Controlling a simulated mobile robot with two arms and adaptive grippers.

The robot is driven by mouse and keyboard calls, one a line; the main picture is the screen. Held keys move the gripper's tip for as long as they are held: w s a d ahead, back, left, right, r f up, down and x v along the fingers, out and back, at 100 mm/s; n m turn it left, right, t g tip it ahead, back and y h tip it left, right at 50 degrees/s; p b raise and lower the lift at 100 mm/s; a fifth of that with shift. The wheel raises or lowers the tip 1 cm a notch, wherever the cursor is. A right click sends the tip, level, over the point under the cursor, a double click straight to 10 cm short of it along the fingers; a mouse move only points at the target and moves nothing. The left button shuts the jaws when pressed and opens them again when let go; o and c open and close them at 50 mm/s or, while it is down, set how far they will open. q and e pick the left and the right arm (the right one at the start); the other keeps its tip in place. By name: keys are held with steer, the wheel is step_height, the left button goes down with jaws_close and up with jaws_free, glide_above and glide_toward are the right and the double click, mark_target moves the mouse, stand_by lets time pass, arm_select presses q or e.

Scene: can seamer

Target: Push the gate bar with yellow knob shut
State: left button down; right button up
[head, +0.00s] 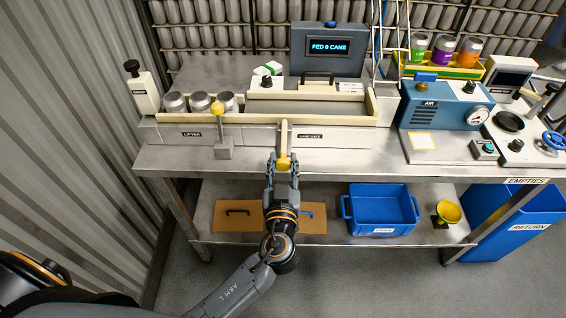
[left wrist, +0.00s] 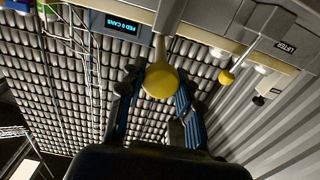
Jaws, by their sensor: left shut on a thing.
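The cream gate bar (head: 284,135) sticks out from the front of the machine's trough, beside a label that seems to read LOAD GATE. Its yellow knob (head: 284,161) is at the near end, past the bench's front edge. My left gripper (head: 283,168) is at this knob, shut on it with a finger on each side. In the left wrist view the yellow knob (left wrist: 160,80) sits between the fingers, and the bar (left wrist: 165,40) runs away from it. My right gripper is not in view.
A second yellow-knobbed lever (head: 218,108) stands at the LIFTER, left of the gate, near several cans (head: 200,102). A blue gauge box (head: 442,105) is to the right. A blue bin (head: 380,210) and brown board (head: 240,222) are on the lower shelf. The display reads FED 0 CANS.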

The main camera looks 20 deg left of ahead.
mark_target(284, 132)
arm_select(q)
steer(key=b+x, duration=0.6)
steer(key=x, duration=0.4)
steer(key=shift+f, duration=0.15)
steer(key=shift+w, duration=0.1)
steer(key=shift+r, duration=0.25)
steer(key=c, duration=1.1)
jaws_free()
steer(key=shift+a, duration=0.1)
steer(key=shift+o, duration=0.9)
steer(key=shift+w+f, duration=0.1)
steer(key=shift+w, duration=0.05)
steer(key=shift+s, duration=0.25)
steer(key=v, duration=1.1)
steer(key=shift+s, duration=0.25)
